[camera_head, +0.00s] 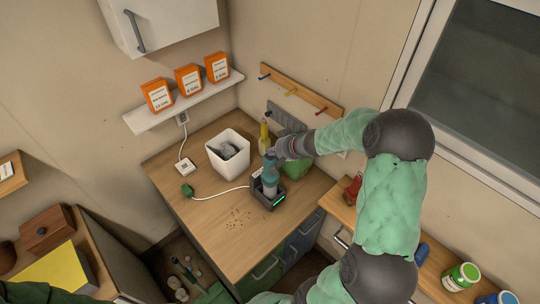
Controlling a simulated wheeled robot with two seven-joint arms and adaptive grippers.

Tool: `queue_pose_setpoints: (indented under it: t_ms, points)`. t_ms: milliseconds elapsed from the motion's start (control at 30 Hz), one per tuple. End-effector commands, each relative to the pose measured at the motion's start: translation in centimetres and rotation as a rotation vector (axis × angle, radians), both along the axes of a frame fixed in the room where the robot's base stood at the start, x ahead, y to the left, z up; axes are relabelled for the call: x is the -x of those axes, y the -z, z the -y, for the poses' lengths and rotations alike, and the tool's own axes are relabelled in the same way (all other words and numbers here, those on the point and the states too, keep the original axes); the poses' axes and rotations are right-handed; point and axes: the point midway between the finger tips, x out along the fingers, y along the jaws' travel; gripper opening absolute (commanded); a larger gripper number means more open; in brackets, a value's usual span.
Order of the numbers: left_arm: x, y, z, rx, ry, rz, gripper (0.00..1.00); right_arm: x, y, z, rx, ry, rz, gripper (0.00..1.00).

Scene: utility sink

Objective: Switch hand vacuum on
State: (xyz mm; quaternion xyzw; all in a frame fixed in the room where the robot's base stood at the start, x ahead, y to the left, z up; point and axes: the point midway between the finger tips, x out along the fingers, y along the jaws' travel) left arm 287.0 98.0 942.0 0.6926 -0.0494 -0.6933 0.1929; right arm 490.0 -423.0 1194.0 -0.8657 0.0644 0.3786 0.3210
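The hand vacuum (269,176) is teal and grey and stands upright in a dark charging dock (266,200) on the wooden counter. A green light shows on the dock's front. My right gripper (273,155) is at the upper part of the vacuum, coming in from the right. At this size I cannot tell whether its fingers touch or close on the vacuum, and the gripper hides part of the vacuum's top. The vacuum's switch cannot be made out. My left gripper is not in view.
A white bin (229,153) stands behind left of the dock. Crumbs (239,217) lie in front. A yellow bottle (264,134) and a green object (297,166) stand behind. The counter's front left is clear.

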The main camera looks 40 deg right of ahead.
Motion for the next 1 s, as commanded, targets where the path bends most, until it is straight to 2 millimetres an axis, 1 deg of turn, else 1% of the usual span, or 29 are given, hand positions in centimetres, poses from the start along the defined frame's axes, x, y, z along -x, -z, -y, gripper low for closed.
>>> queue_pose_setpoints:
  t_ms: [267, 567, 867, 1000]
  points:
    - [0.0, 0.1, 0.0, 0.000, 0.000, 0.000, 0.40, 0.0, 0.0, 0.0, 0.001, -0.001, 0.000, 0.00]
    - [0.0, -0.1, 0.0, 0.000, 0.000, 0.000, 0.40, 0.0, -1.0, 0.0, 0.001, -0.001, 0.000, 0.00]
    - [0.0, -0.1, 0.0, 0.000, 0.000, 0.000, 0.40, 0.0, -1.1, 0.0, 0.000, 0.000, 0.000, 0.00]
    - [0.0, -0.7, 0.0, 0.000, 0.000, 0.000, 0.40, 0.0, -2.0, 0.0, 0.001, 0.000, 0.001, 0.00]
